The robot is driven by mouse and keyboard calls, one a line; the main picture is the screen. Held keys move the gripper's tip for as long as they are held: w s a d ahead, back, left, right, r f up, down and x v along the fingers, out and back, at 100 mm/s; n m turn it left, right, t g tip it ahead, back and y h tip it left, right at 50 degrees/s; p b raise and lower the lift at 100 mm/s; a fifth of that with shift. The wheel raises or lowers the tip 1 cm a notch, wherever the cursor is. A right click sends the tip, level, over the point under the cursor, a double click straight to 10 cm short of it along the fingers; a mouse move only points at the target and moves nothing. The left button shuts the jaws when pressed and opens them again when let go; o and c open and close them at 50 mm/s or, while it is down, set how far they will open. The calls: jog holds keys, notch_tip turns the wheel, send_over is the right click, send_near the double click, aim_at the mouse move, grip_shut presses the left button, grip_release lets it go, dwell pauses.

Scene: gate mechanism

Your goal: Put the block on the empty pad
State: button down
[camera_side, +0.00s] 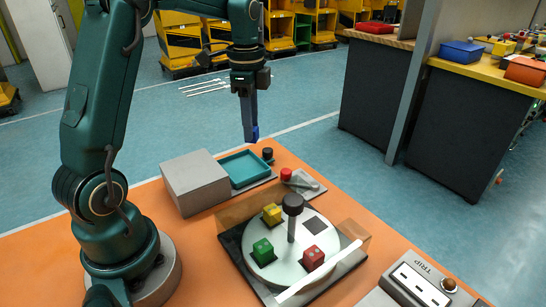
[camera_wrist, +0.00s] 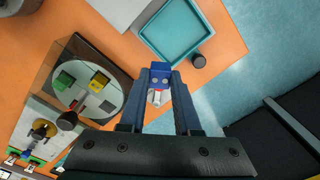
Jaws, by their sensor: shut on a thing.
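My gripper (camera_side: 251,136) is shut on a small blue block (camera_side: 253,131), held in the air near the table's back edge. The block (camera_wrist: 160,73) also shows between the fingertips in the wrist view. A white round disc (camera_side: 273,266) on the table carries a yellow block (camera_side: 271,213), a green block (camera_side: 263,251) and a red block (camera_side: 313,257). A bare dark square pad (camera_side: 315,226) lies at the disc's back right. The held block is well away from this pad, behind and left of it in the side view.
A post with a black knob (camera_side: 292,203) stands at the disc's middle. A white bar (camera_side: 320,273) crosses the disc housing's front right. A grey box (camera_side: 195,183), a teal tray (camera_side: 246,168) and a red-topped lever unit (camera_side: 303,184) stand behind. A TRIP panel (camera_side: 418,284) is front right.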

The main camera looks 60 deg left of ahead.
jog(key=d+m, duration=0.1)
jog(key=d, duration=0.2)
jog(key=w+d+m, duration=0.1)
jog(key=d+m, duration=0.1)
jog(key=d, duration=0.2)
jog(key=w+d+m, duration=0.1)
jog(key=d, duration=0.2)
jog(key=shift+w+d+f+m, duration=0.2)
jog(key=shift+w+f+m, duration=0.05)
jog(key=shift+f+m, duration=0.1)
jog(key=s+d+f+m, duration=0.1)
jog(key=d+m, duration=0.3)
jog(key=d, duration=0.5)
jog(key=shift+n, duration=0.25)
jog(key=shift+s+d+f, duration=0.1)
jog(key=shift+f, duration=1.65)
jog(key=shift+d+f, duration=0.1)
jog(key=shift+f, duration=1.6)
jog(key=shift+f, duration=0.15)
jog(key=c, duration=0.5)
grip_release()
jog(key=shift+c, duration=0.2)
